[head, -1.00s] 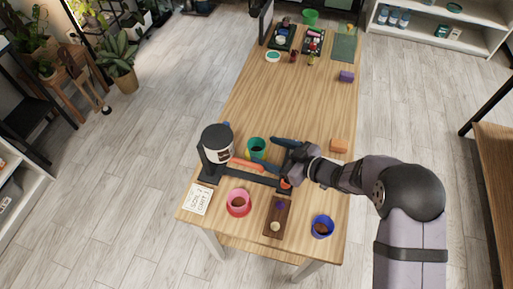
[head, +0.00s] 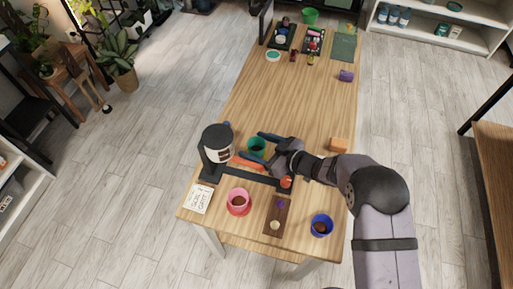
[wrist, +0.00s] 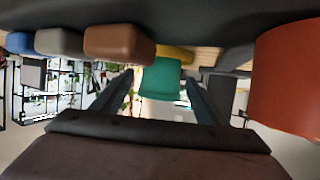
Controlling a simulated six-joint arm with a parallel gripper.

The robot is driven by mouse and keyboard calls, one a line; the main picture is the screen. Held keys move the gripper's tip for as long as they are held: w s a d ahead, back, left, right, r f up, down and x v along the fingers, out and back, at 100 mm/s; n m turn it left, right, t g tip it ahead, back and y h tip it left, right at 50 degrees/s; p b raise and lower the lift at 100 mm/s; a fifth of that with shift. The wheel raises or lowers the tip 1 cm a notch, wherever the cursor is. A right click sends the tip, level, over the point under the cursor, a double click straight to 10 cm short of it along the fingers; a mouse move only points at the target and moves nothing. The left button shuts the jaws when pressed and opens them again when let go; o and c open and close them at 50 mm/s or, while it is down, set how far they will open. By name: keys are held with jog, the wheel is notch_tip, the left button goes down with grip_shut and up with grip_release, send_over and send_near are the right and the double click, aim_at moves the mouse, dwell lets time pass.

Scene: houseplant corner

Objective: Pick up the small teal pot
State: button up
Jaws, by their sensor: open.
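The small teal pot (head: 257,145) stands on the wooden table, just right of the black stand with the white-labelled canister. My gripper (head: 258,148) is open and has come in from the right, with its fingers on either side of the pot. In the wrist view the teal pot (wrist: 160,79) shows between the far ends of the two dark fingers (wrist: 163,88). I cannot tell whether the fingers touch it. Part of the pot is hidden by a finger in the head view.
The black stand with its canister (head: 218,142) is close left of the pot. A pink pot (head: 239,200), a dark wooden board (head: 278,214) and a blue pot (head: 321,225) stand near the front edge. The table's middle is clear.

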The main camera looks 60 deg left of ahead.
jog(key=c, duration=1.1)
jog(key=shift+r, duration=0.15)
jog(key=shift+r+b, duration=0.8)
jog(key=shift+r, duration=4.05)
